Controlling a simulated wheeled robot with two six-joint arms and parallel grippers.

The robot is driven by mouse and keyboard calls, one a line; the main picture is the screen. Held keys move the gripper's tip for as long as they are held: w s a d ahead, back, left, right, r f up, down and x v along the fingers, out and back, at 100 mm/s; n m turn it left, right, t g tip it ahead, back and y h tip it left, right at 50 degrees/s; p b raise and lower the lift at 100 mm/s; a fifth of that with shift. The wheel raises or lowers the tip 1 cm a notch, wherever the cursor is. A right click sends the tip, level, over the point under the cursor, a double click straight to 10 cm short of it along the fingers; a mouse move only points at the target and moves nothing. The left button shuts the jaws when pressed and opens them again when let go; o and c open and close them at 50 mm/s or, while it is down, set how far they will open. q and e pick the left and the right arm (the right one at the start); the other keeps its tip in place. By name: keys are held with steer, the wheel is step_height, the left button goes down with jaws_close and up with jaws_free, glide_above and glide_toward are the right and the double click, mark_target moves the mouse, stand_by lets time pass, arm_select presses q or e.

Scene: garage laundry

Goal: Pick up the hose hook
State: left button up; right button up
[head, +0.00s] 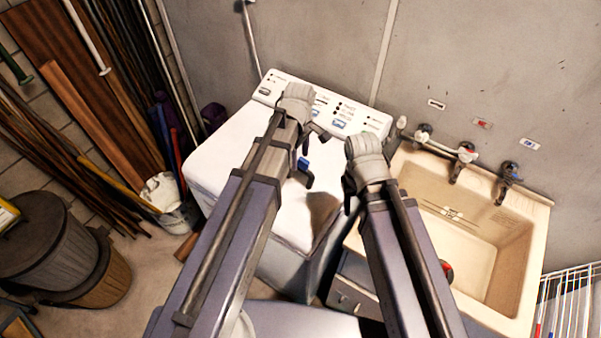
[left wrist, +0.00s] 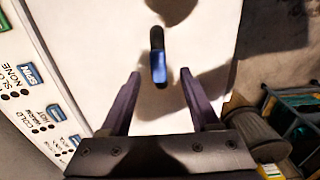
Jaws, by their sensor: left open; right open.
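A small hook, blue with a dark end, is the likely hose hook (head: 304,165). It is over the white lid of the washing machine (head: 232,150). My left gripper (head: 314,137) is open above the lid, close to the hook. In the left wrist view, the hook (left wrist: 158,62) appears just ahead of the gap between the open fingers (left wrist: 160,80), roughly centred. Nothing is between the fingers. I cannot tell the exact height between them. My right gripper (head: 350,187) is open and empty, at the lid's right side near the sink.
The washer's control panel (head: 350,112) rises behind the lid. A beige sink (head: 530,240) with taps stands on the right. Bins (head: 45,240), a white bucket (head: 172,205) and leaning poles are on the left. The lid's left part is clear.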

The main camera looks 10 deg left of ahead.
mark_target(301, 169)
arm_select(q)
steer(key=shift+f, duration=0.7)
arm_select(e)
steer(key=shift+f, duration=0.65)
arm_select(q)
steer(key=shift+f+b, duration=0.1)
steer(key=shift+b, duration=0.3)
arm_select(e)
steer(key=shift+f, duration=0.1)
arm_select(q)
step_height(301, 169, down, 5)
steer(key=b, duration=0.5)
steer(key=shift+d, duration=0.15)
arm_select(e)
step_height(301, 169, down, 5)
arm_select(q)
jaws_close()
